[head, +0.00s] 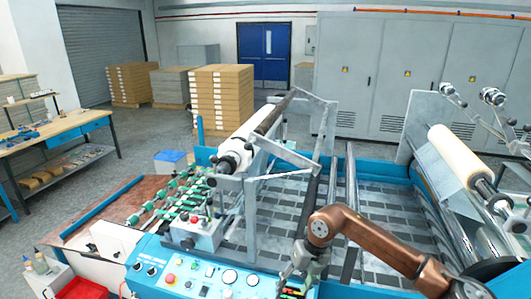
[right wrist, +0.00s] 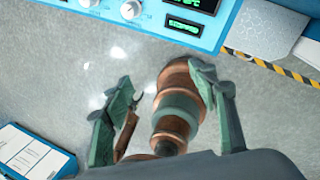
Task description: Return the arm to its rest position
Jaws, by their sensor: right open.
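My right arm (head: 365,235), copper-coloured, comes in from the lower right in the head view and bends over the front of the laminating machine. Its gripper (head: 294,268) hangs near the blue control panel (head: 215,280), by the panel's right part. In the right wrist view the two green fingers of the gripper (right wrist: 162,82) stand apart, with nothing seen held between them. A copper and green part, likely of my own body, shows behind the fingers. My left arm and gripper are not in the head view.
A white roll (head: 240,143) sits on the machine's left frame, and a cream roll (head: 460,157) on its right. Metal bars (head: 352,195) rise close behind the gripper. A workbench (head: 60,133) stands left. Bare grey floor (right wrist: 60,70) shows below the gripper.

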